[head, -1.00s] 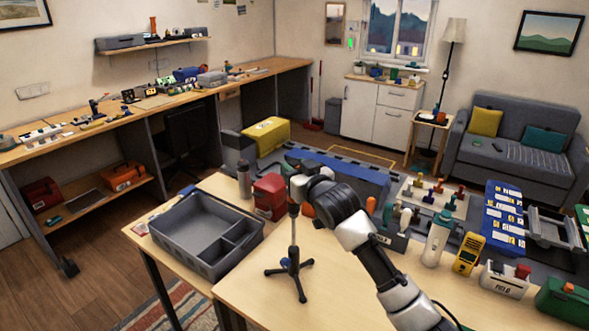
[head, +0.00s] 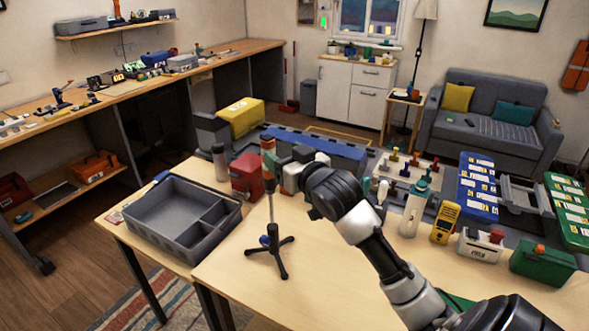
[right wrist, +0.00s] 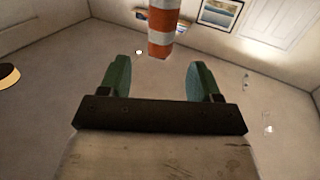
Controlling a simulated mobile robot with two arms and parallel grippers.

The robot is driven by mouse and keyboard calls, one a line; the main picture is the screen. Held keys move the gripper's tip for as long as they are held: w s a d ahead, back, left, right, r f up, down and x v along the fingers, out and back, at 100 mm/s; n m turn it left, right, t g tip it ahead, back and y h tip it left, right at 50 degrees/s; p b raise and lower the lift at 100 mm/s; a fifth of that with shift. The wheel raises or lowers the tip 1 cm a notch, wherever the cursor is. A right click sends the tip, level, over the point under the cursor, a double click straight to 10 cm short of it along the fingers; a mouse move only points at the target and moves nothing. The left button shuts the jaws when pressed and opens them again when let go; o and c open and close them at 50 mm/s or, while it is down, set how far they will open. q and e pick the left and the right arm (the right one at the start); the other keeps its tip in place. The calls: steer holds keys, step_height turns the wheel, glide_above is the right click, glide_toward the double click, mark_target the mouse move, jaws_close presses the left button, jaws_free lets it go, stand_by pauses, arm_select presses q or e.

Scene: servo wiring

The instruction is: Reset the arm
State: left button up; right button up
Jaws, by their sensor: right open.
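My right arm reaches in from the lower right in the head view. Its right gripper (head: 285,160) is near the top of a thin stand on a dark tripod foot (head: 270,245). An orange piece (head: 268,143) shows at the stand's top. In the right wrist view my right gripper (right wrist: 158,80) has two green fingers, apart, with nothing between them. An orange and white striped post (right wrist: 163,30) is beyond the fingertips, apart from them. Whether the gripper touches the stand cannot be told. My left gripper is not in view.
A grey divided tray (head: 183,218) lies left on the table. A red box (head: 247,175), a grey bottle (head: 219,162), a yellow meter (head: 445,221), a green case (head: 542,264) and blue panel (head: 478,188) stand behind and right.

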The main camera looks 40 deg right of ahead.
steer(key=s+a+f+n+g, duration=0.1)
steer(key=s+a+f+g, duration=0.3)
steer(key=f, duration=0.4)
steer(key=s+a+f+g, duration=0.2)
steer(key=s+a+f, duration=0.1)
steer(key=s+f, duration=0.5)
steer(key=s+a+f+n+g+y, duration=0.1)
steer(key=s+a+f+g, duration=0.4)
steer(key=s, duration=0.3)
steer(key=s+a+f+n+g, duration=0.1)
steer(key=s+a+f+g, duration=0.3)
steer(key=s+f, duration=0.45)
step_height(320, 180, down, 28)
steer(key=s+b, duration=0.2)
steer(key=s+d+f+g, duration=0.2)
steer(key=s+f, duration=1.3)
steer(key=shift+s+d, duration=0.15)
steer(key=shift+s, duration=0.15)
